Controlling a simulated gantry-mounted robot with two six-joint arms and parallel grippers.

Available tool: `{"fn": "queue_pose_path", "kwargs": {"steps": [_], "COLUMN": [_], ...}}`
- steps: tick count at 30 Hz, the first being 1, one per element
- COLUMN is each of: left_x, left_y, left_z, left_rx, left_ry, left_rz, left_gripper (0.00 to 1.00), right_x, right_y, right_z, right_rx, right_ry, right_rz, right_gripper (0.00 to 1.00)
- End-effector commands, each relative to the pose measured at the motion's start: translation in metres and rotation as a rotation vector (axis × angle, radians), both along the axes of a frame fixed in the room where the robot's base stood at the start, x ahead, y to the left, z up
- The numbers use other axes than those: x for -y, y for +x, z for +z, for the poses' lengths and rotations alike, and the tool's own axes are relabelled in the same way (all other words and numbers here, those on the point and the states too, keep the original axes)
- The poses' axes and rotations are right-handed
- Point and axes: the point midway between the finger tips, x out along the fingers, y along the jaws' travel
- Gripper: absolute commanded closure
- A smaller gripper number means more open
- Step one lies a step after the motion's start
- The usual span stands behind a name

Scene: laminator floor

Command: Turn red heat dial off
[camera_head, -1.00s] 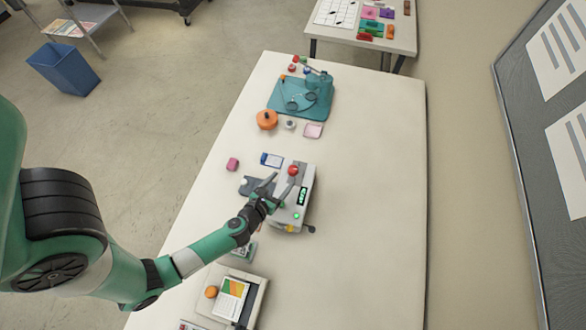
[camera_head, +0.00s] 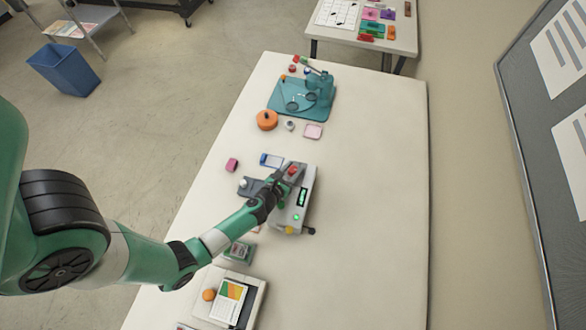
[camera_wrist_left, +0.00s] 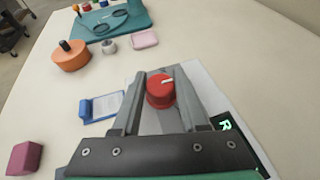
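The red heat dial (camera_wrist_left: 160,93) sits on top of the pale laminator (camera_head: 301,207), at its far end in the head view. A white mark on the dial's top points to the right in the wrist view. My left gripper (camera_head: 291,169) is over that end, and its two fingers (camera_wrist_left: 160,78) stand on either side of the dial. The fingers look open, close to the dial; I cannot tell whether either touches it. The dial also shows partly between the fingers in the head view (camera_head: 292,170). My right gripper is not in view.
The laminator has a green display (camera_head: 302,197) and a green light. The table's right side (camera_head: 375,210) is clear.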

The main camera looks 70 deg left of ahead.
Motion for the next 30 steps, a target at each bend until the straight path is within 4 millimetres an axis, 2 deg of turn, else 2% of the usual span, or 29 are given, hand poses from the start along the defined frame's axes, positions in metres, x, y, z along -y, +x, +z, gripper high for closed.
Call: {"fn": "queue_pose_path", "kwargs": {"steps": [1,4,17,30], "left_x": [0.0,0.0,0.001,0.002], "left_y": [0.0,0.0,0.001,0.003], "left_z": [0.0,0.0,-0.002,-0.003], "left_rx": [0.0,0.0,0.002,0.006], "left_ry": [0.0,0.0,0.001,0.001], "left_rz": [0.0,0.0,0.053,0.377], "left_gripper": [0.84,1.0,1.0,1.0], "right_x": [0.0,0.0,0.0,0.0], "right_y": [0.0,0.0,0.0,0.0], "right_z": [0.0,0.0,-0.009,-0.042], "right_rx": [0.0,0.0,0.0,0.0], "right_ry": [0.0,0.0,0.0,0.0], "right_rz": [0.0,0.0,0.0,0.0], "right_gripper": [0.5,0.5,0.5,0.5]}}
